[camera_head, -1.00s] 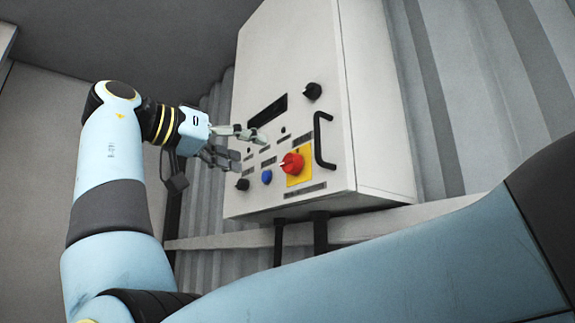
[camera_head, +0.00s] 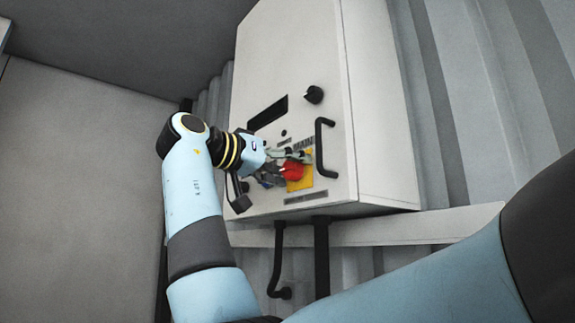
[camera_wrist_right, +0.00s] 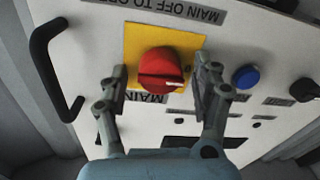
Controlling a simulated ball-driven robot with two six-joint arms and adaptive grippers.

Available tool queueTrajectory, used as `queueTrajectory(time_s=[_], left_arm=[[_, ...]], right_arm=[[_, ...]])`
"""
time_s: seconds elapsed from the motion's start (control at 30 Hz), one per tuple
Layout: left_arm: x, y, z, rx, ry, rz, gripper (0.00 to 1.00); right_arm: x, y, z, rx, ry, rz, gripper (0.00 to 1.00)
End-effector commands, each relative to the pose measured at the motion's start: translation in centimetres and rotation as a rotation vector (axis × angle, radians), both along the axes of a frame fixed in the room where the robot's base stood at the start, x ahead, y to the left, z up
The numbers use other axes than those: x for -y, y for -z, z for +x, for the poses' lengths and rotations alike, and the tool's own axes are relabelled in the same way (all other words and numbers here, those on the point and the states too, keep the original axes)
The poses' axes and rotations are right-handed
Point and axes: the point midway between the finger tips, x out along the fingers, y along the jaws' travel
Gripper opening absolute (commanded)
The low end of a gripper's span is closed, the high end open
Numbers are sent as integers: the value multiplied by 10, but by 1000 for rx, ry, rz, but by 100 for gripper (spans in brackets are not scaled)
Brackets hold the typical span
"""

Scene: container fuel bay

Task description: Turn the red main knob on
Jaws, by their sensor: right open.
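The red main knob (camera_head: 293,171) sits on a yellow square plate (camera_head: 302,184) on the front of the grey-white cabinet (camera_head: 318,120). In the right wrist view the red knob (camera_wrist_right: 160,68) is at the middle, with a white mark toward its lower right. My right gripper (camera_head: 288,163) is open in front of it. In the wrist view its fingers (camera_wrist_right: 161,75) stand on either side of the knob, with visible gaps; I cannot tell the exact depth. My left gripper is not in view.
A black handle (camera_head: 318,145) stands out just right of the knob. A black knob (camera_head: 314,95) is above it. The wrist view shows a blue button (camera_wrist_right: 245,77) and another black knob (camera_wrist_right: 304,90). A ledge (camera_head: 400,228) runs below the cabinet.

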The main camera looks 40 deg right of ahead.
Motion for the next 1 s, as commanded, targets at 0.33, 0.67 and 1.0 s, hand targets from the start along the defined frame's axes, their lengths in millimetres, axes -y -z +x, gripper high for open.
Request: queueTrajectory(time_s=[0.33, 0.67, 1.0], left_arm=[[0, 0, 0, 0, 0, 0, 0], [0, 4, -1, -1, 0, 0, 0], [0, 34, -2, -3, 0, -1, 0]], right_arm=[[0, 0, 0, 0, 0, 0, 24], [0, 1, 0, 16, 0, -2, 10], [0, 4, 0, 192, 0, -23, 10]])
